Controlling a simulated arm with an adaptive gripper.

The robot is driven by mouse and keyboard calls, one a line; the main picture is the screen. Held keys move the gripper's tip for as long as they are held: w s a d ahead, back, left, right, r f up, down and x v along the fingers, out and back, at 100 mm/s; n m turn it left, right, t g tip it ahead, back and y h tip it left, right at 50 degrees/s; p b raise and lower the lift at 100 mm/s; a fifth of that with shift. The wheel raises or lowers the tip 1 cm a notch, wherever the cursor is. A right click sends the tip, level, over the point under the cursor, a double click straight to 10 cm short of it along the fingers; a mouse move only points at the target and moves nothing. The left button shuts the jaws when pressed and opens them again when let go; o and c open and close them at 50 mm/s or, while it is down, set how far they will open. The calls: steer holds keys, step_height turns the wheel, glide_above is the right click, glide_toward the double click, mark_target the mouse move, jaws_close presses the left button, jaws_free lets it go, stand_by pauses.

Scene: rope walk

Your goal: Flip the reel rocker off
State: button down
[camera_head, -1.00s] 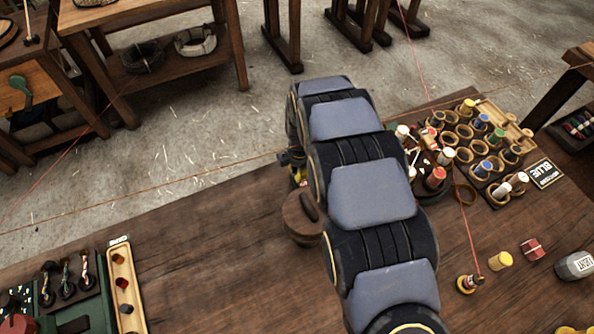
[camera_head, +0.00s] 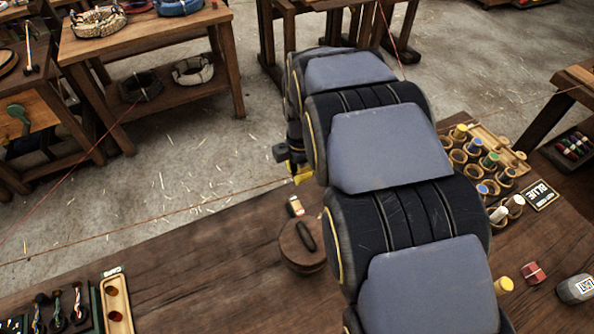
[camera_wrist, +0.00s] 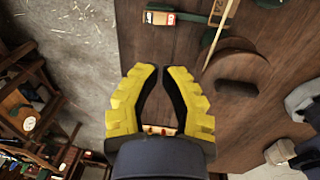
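I cannot pick out the reel rocker for certain in either view. My gripper (camera_wrist: 161,72) has yellow ridged fingers with dark inner pads. They stand apart in the wrist view, with nothing held between the tips. A small pale and reddish piece (camera_wrist: 159,130) shows between the finger bases, too small to name. In the head view only part of my gripper (camera_head: 301,175) shows left of my arm, above the table's far edge. My arm hides much of the table's middle.
A round wooden lid-like block (camera_head: 291,252) with a dark handle stands near my gripper; a small labelled item (camera_head: 295,206) is behind it. The rack of cups (camera_head: 472,160) is at right, the caps tray (camera_head: 117,300) at left. The table between tray and block is bare.

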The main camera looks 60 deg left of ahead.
mark_target(291, 199)
steer(key=shift+r+y, duration=0.2)
steer(key=shift+y, duration=0.6)
steer(key=x, duration=1.4)
